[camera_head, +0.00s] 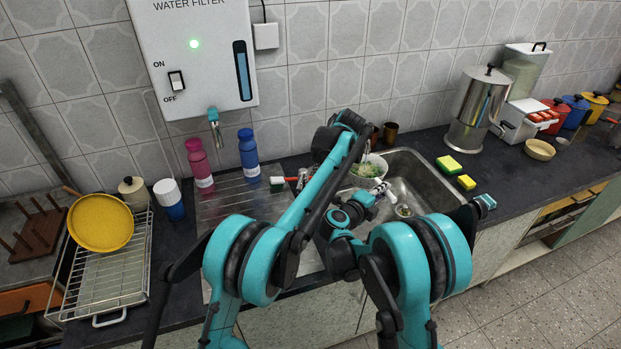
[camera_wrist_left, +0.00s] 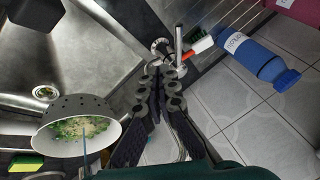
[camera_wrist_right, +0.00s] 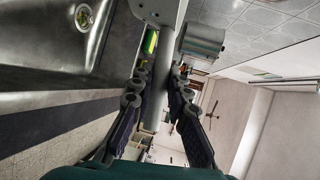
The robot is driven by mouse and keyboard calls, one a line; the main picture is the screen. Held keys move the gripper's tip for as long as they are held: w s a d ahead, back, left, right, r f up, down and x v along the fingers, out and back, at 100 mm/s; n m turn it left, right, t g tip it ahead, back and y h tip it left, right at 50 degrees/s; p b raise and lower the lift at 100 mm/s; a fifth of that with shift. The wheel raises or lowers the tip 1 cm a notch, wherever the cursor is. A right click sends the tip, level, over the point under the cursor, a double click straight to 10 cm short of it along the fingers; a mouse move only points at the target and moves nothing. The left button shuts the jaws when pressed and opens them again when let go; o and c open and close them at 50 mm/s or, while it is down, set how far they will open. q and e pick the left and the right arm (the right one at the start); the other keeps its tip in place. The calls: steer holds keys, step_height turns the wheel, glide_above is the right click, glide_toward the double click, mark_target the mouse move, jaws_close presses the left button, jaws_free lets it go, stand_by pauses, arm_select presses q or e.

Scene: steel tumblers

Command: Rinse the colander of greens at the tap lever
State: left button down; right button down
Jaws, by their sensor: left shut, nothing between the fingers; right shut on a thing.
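The pale colander (camera_head: 371,172) with chopped greens is at the left of the sink, partly behind my arms. In the left wrist view the colander (camera_wrist_left: 66,113) is roughly upright, and a thin bluish stream runs down at its greens (camera_wrist_left: 85,129). My right gripper (camera_wrist_right: 159,80) is shut on a pale grey bar (camera_wrist_right: 157,55), which seems to be the colander's handle. My left gripper (camera_wrist_left: 163,73) is shut and empty, its fingertips close to the steel tap lever (camera_wrist_left: 179,42); contact cannot be told. In the head view my left fingers are hidden by the arm.
The sink (camera_head: 418,178) has its drain (camera_head: 404,210) in clear view. A blue bottle (camera_head: 248,154) and a pink bottle (camera_head: 199,164) stand on the drainboard, with a red-and-white brush near the tap. Sponges (camera_head: 449,165) and a steel urn (camera_head: 478,105) are to the right.

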arm_select(q)
steer(key=v, duration=0.5)
steer(key=c, duration=2.1)
jaws_free()
steer(key=shift+d+r, duration=0.15)
steer(key=shift+r, duration=0.15)
steer(key=o, duration=0.5)
steer(key=shift+s, duration=0.1)
step_height(320, 180, down, 13)
steer(key=w+n+t+h, duration=0.2)
steer(key=h, duration=0.5)
steer(key=s+a+r+n+t+h, duration=0.2)
steer(key=s+a+n+t, duration=0.5)
steer(key=a, duration=0.5)
steer(key=shift+m+t, duration=0.3)
steer(key=shift+m, duration=0.1)
steer(key=x, duration=1.1)
steer(key=shift+w+f, duration=0.1)
steer(key=shift+w, duration=0.05)
